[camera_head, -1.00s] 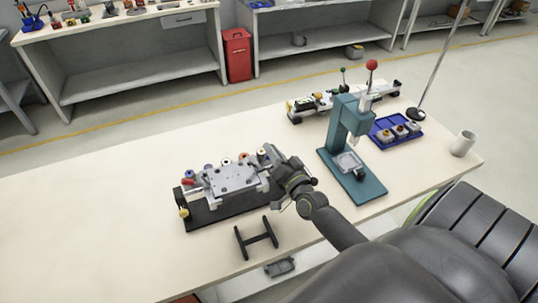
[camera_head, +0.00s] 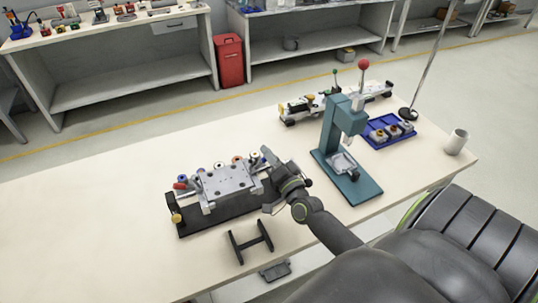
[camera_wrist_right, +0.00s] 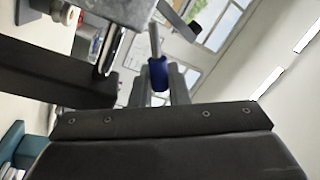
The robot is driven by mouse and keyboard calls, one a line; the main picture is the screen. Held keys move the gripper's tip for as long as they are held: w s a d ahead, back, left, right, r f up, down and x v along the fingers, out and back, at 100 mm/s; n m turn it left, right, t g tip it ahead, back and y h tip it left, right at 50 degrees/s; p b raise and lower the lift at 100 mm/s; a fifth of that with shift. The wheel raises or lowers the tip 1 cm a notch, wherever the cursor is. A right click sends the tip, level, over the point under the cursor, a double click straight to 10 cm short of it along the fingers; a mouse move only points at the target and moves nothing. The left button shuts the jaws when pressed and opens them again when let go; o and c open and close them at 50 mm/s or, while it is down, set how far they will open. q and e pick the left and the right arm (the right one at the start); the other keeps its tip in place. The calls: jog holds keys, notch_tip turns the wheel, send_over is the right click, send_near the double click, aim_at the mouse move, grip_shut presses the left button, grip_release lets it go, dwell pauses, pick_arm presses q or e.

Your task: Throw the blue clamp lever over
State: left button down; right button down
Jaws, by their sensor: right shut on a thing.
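A metal clamping fixture (camera_head: 228,183) on a black base stands on the bench. My right gripper (camera_head: 270,178) is at its right end, coming in from the lower right. In the right wrist view, the blue handle of the clamp lever (camera_wrist_right: 157,74) on a thin metal rod is between the two grey fingertips of my right gripper (camera_wrist_right: 158,88), which are shut on it. In the head view the gripper hides this lever. My left gripper is in neither view.
A black H-shaped stand (camera_head: 250,241) is close in front of the fixture. A teal press (camera_head: 340,150) with a red knob stands to the right. The bench's left part is clear.

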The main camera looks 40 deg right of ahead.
jog(key=c, duration=1.5)
grip_release()
jog(key=shift+o, duration=0.2)
